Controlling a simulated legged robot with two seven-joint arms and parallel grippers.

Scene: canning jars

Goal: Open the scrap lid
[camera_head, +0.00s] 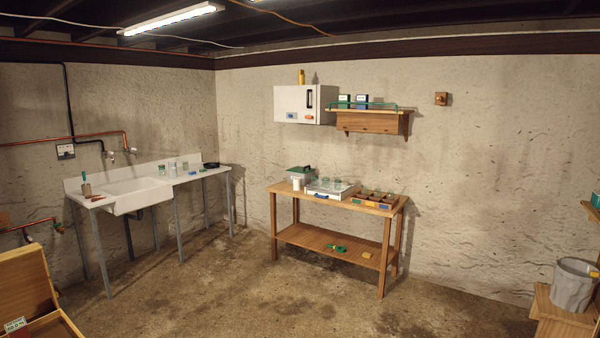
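Neither of my grippers is in view. I cannot tell for certain which thing is the scrap lid. A pale container (298,180) with a dark green lid-like top (300,170) stands at the left end of the wooden workbench (281,188); the top seems to lie on it, but it is too small to be sure. A grey bucket-like bin (573,287) stands at the far right on a wooden step; its inside is partly visible and I see no lid on it. A wooden box (25,285) at the lower left has its lid raised.
A white sink table (137,192) with jars stands along the left wall. A white tray with jars (331,188) and a compartment box (374,199) sit on the workbench. A wall cabinet (298,104) and shelf (372,122) hang above. The middle floor (230,285) is clear.

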